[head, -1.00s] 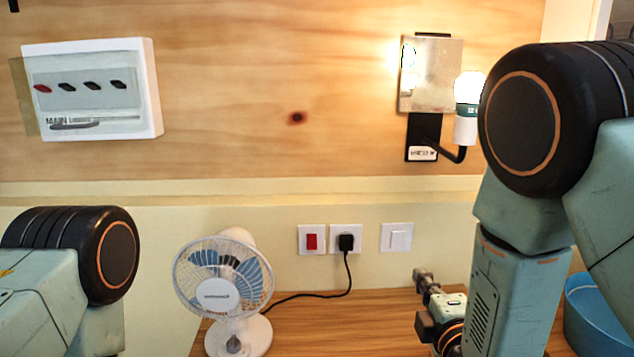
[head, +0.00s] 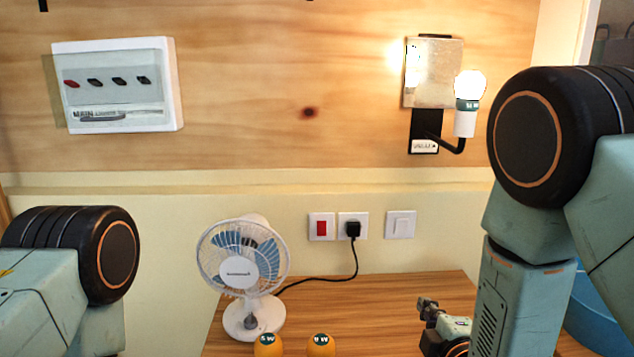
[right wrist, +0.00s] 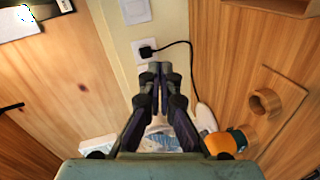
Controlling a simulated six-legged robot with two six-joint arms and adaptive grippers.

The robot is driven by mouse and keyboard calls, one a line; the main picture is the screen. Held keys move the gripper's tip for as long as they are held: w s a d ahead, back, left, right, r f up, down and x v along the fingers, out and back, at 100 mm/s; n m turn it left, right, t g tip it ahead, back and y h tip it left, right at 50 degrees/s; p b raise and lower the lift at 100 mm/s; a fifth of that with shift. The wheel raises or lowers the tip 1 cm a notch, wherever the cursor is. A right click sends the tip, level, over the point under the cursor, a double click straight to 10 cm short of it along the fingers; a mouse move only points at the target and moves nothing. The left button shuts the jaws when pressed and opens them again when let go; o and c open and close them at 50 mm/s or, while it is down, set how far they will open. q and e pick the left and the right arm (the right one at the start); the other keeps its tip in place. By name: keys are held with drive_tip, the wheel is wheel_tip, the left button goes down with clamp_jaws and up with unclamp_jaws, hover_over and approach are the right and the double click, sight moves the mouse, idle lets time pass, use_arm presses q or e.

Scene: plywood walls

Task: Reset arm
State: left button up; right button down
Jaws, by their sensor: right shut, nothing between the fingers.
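My right gripper (head: 427,306) shows small above the wooden table (head: 370,300), low in the head view beside my right arm. In the right wrist view my right gripper (right wrist: 160,70) points toward the wall, with its fingers together and nothing between them. My left arm enters at the left edge of the head view, but its gripper is out of frame.
A white fan (head: 243,262) stands on the table, its cord running to a black plug (head: 352,229) in a wall socket. Two orange objects (head: 268,345) show at the bottom edge. A blue bin (head: 600,315) is at right. A lit bulb (head: 467,90) is on the wall.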

drive_tip(key=s+f+m+g, duration=0.1)
drive_tip(key=s+f, duration=0.1)
drive_tip(key=f, duration=0.1)
drive_tip(key=s+d+f+m+g, duration=0.1)
drive_tip(key=s+f+m+g, duration=0.1)
drive_tip(key=s+f, duration=0.1)
drive_tip(key=s+d+f+m+g, duration=0.1)
drive_tip(key=s+f+m, duration=0.1)
drive_tip(key=f, duration=0.3)
drive_tip(key=shift+s+d, duration=0.15)
drive_tip(key=shift+s, duration=0.05)
drive_tip(key=s+f+m+g, duration=0.4)
drive_tip(key=s+f, duration=0.1)
drive_tip(key=s, duration=0.5)
drive_tip(key=s+d+f+m+g, duration=0.1)
drive_tip(key=s+f+m+g, duration=0.3)
drive_tip(key=s, duration=0.5)
drive_tip(key=s+f+m+g, duration=0.4)
drive_tip(key=s+f, duration=0.1)
drive_tip(key=s, duration=0.5)
wheel_tip(320, 180, down, 9)
drive_tip(key=b, duration=1)
drive_tip(key=shift+w+t, duration=0.15)
drive_tip(key=shift+t, duration=0.15)
